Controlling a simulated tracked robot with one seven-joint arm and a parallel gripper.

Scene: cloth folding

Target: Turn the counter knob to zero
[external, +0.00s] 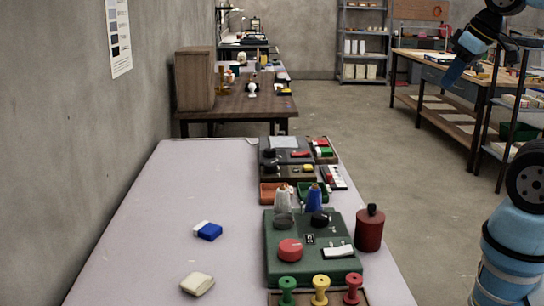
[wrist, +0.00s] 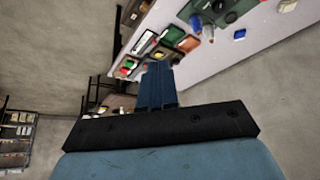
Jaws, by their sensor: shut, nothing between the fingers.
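A green box (external: 277,256) stands on the pale table, with a red knob (external: 290,249), two dark knobs (external: 320,218), a small dark counter window (external: 310,239) and a white switch (external: 338,250) on top. I cannot tell which knob belongs to the counter, nor read its digits. My gripper (external: 447,82) is high at the upper right, well apart from the box and pointing down and left. In the wrist view its blue fingers (wrist: 157,80) are together and empty. The green box is at that view's top edge, partly cut off.
A dark red bottle (external: 369,230) stands right beside the box. Coloured spools (external: 320,286) are in front, and thread cones (external: 313,198) and more panels (external: 287,173) behind. A blue-white block (external: 208,231) and a cream block (external: 197,284) lie left. The table's left part is mostly clear.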

